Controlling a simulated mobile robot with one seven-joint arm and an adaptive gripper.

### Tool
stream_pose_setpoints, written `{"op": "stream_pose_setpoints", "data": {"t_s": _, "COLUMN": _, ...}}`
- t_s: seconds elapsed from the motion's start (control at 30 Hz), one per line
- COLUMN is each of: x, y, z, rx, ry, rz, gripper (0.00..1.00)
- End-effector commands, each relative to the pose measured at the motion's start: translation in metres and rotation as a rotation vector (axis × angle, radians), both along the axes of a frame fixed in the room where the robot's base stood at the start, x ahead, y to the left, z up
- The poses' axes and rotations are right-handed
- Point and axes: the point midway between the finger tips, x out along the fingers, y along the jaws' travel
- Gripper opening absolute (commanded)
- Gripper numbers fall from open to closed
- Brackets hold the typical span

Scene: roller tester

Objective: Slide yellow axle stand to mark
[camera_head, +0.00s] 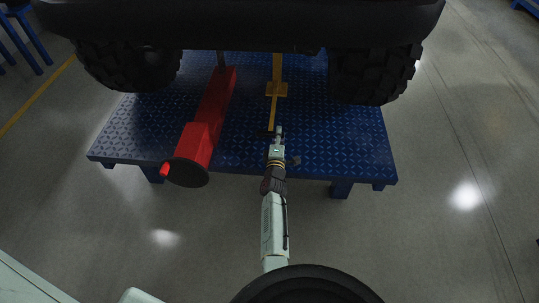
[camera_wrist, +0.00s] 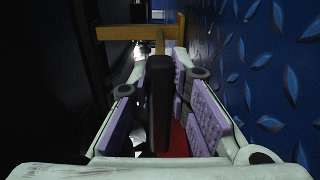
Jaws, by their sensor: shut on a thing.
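The yellow axle stand (camera_head: 277,89) lies as a long thin bar with a short crosspiece on the blue platform, under the vehicle. In the wrist view its yellow crosspiece (camera_wrist: 118,33) shows ahead of the fingers. A black handle (camera_wrist: 160,100) runs from it back between the purple-padded fingers. My gripper (camera_head: 278,135) is at the near end of the stand. In the wrist view my gripper (camera_wrist: 161,82) is shut on the black handle, with a finger on either side. The far end of the stand is hidden under the vehicle. I cannot make out the mark.
A red jack (camera_head: 208,115) lies left of the stand, its round dark end over the near edge of the blue platform (camera_head: 340,150). The vehicle's dark bumper (camera_head: 240,25) and two tyres (camera_head: 372,75) hang over the platform's far part. Its right side near the front is clear.

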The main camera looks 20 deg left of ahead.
Motion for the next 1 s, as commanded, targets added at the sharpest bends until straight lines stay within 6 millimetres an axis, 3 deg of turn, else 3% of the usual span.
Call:
{"op": "stream_pose_setpoints", "data": {"t_s": 0.5, "x": 0.015, "y": 0.005, "z": 0.0, "rx": 0.0, "ry": -0.001, "rz": 0.001, "gripper": 0.0}}
{"op": "stream_pose_setpoints", "data": {"t_s": 0.53, "x": 0.015, "y": 0.005, "z": 0.0, "rx": 0.0, "ry": -0.001, "rz": 0.001, "gripper": 0.19}}
{"op": "stream_pose_setpoints", "data": {"t_s": 1.0, "x": 0.014, "y": 0.004, "z": 0.0, "rx": 0.0, "ry": 0.0, "rz": 0.0, "gripper": 0.51}}
